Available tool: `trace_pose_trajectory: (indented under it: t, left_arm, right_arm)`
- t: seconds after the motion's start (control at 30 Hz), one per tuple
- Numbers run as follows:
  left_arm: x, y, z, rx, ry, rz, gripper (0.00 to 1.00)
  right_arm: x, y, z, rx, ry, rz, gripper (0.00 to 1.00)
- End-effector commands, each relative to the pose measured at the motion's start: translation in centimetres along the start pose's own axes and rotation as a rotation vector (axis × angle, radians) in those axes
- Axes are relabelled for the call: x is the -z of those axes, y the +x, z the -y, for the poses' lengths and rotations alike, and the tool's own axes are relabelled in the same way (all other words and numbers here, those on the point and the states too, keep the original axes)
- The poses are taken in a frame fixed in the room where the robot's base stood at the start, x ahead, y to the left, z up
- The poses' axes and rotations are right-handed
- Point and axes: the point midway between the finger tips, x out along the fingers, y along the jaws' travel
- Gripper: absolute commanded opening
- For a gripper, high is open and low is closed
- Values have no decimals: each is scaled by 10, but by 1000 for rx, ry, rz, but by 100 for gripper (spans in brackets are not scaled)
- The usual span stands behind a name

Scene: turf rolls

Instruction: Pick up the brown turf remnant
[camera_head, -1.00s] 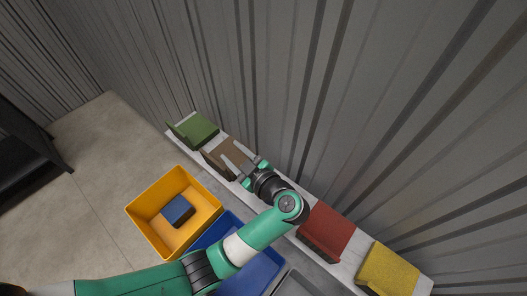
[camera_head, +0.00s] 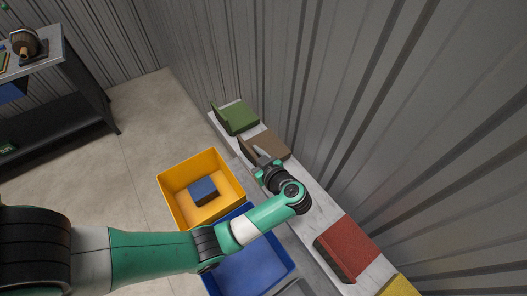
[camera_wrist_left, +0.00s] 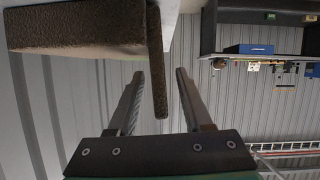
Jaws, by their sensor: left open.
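The brown turf remnant (camera_head: 272,143) lies on the narrow pale ledge along the wall, between the green and red pieces. In the left wrist view its thick slab (camera_wrist_left: 75,30) fills the upper left, and a thin brown flap (camera_wrist_left: 157,60) extends from its edge. My left gripper (camera_head: 262,158) is at the remnant's near edge. It is open, and in the wrist view the flap shows between its two fingers (camera_wrist_left: 161,85). I cannot tell whether either finger touches it. My right gripper is out of view.
Along the ledge (camera_head: 312,200) sit a green piece (camera_head: 240,117), a red piece (camera_head: 347,246) and a yellow piece (camera_head: 400,287). A yellow bin (camera_head: 172,185) holds a blue block (camera_head: 203,190). A blue bin (camera_head: 245,270) is partly under my arm. The corrugated wall rises behind the ledge.

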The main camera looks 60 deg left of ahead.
Motion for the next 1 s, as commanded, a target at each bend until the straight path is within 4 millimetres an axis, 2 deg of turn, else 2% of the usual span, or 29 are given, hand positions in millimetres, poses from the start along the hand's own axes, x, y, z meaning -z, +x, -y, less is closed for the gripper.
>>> trace_pose_trajectory:
  t: [0.03,0.17,0.4,0.47,0.7,1.0]
  left_arm:
    - [-6,12,2,5,-1,0,50]
    - [-3,28,2,3,-2,0,50]
    - [-2,30,1,0,-1,1,50]
    - [-2,30,1,0,-1,0,41]
    - [-2,30,1,0,-1,0,0]
    - [-2,30,1,0,-2,0,0]
  right_arm:
    - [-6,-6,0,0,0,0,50]
    - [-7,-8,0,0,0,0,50]
    - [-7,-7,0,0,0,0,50]
    - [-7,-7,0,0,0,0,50]
    - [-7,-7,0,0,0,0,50]
    - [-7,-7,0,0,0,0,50]
